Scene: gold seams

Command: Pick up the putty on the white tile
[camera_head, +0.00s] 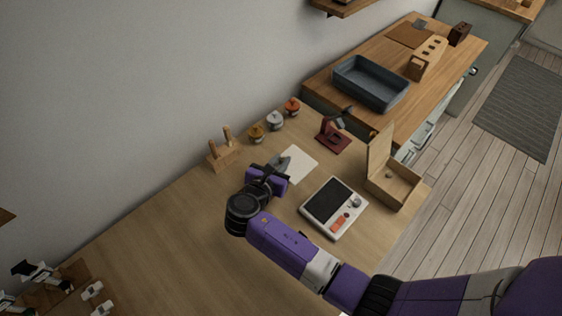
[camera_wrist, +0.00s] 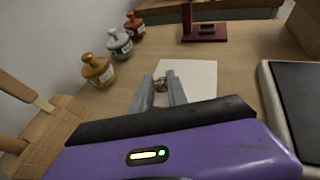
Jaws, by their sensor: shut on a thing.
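The white tile (camera_head: 300,163) lies flat on the wooden table; it also shows in the wrist view (camera_wrist: 199,78). The putty (camera_wrist: 160,85) is a small lump with a brownish-gold tint, seen between my gripper's fingers in the wrist view. My gripper (camera_head: 281,163) reaches over the near left part of the tile. Its two grey fingers (camera_wrist: 163,88) are shut on the putty. In the head view the putty is hidden by the gripper. I cannot tell whether the putty still touches the tile.
Gold, silver and red-brown jars (camera_wrist: 121,45) stand behind to the left, with a wooden tool block (camera_head: 222,157) nearby. A dark red stand (camera_head: 333,135) is behind the tile. A white device with a dark screen (camera_head: 334,207) and an open wooden box (camera_head: 391,185) are to the right.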

